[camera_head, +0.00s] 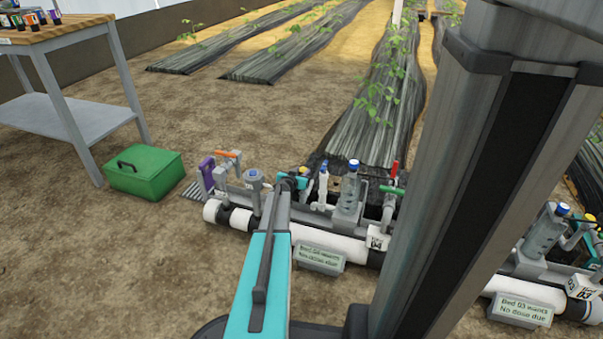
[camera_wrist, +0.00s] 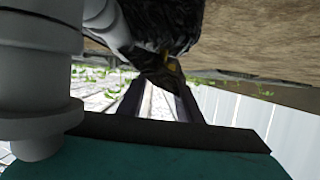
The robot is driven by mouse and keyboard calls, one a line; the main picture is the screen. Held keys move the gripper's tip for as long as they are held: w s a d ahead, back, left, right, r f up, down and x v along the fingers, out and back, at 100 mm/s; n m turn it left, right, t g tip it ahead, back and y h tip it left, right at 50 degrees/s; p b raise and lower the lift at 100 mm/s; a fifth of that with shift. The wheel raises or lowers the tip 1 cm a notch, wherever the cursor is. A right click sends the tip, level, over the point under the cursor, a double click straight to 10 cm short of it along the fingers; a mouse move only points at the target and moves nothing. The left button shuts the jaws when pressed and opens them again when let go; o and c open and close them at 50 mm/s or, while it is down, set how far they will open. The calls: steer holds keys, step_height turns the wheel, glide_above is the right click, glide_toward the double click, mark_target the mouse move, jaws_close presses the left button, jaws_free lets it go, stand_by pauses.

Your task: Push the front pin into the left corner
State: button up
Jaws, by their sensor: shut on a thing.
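My gripper (camera_wrist: 157,85) shows in the wrist view as two dark fingers reaching away from the teal wrist housing. A dark part (camera_wrist: 160,64) with a small yellow spot lies at their tips, and the fingers are shut on it. I cannot make out its full shape. In the head view my teal and grey arm reaches over the white pipe to the fittings, and its end hides the fingertips. I cannot pick out a front pin or a left corner in either view.
The skid's white pipe (camera_head: 333,243) carries a purple-handled fitting (camera_head: 207,172), a clear blue-capped bottle (camera_head: 349,188) and a green valve handle (camera_head: 392,190). A green case (camera_head: 145,172) and a grey table (camera_head: 62,112) stand left. Bare soil lies in front. A grey column blocks the right.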

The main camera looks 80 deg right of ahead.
steer(key=shift+s+f, duration=0.1)
steer(key=shift+f, duration=1)
steer(key=o, duration=1.1)
steer(key=shift+r, duration=0.15)
steer(key=shift+a+r+p, duration=0.1)
steer(key=shift+r+p, duration=0.25)
steer(key=shift+r, duration=0.5)
step_height(320, 180, up, 6)
steer(key=p, duration=0.2)
steer(key=shift+r, duration=0.15)
